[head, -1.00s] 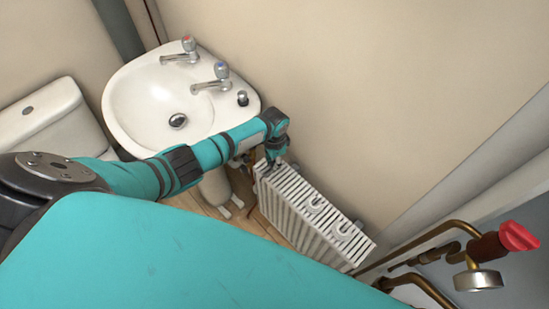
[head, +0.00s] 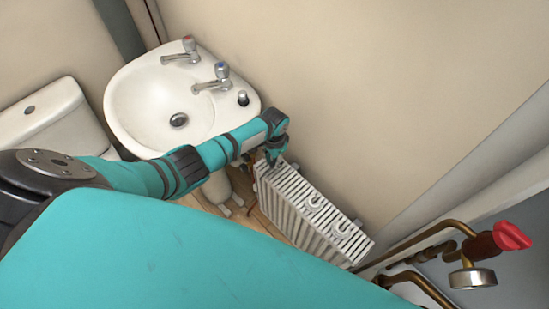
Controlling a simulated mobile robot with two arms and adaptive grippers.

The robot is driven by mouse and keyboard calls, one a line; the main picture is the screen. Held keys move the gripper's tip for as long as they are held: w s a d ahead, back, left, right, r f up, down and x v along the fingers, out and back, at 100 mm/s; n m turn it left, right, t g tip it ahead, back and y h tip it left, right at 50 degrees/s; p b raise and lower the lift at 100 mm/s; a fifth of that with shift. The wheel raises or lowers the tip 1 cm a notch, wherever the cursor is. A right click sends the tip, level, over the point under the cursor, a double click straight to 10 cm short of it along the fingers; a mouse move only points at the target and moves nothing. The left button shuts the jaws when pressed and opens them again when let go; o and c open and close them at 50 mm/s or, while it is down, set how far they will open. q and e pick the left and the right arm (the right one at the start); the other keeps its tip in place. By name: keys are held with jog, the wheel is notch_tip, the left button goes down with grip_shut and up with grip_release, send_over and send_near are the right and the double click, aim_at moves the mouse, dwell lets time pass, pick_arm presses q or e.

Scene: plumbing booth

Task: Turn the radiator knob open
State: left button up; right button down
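The white ribbed radiator (head: 310,213) stands against the beige wall, right of the sink. My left arm reaches across from the left, and its gripper (head: 272,160) points down at the radiator's upper left end. The radiator knob cannot be made out; the gripper and wrist cover that corner. The fingers are small and dark here, so I cannot tell whether they are open, shut or touching anything. My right gripper is not in view.
A white sink (head: 170,100) with two taps lies left of the radiator, close to my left forearm. A toilet (head: 50,120) is at the far left. Copper pipes with a red valve handle (head: 511,236) and a round gauge (head: 473,278) are at the lower right.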

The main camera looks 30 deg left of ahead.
aim_at(274, 161)
pick_arm(q)
jog(key=o, duration=0.3)
notch_tip(274, 161, up, 12)
jog(key=shift+r, duration=0.1)
dwell(0.5)
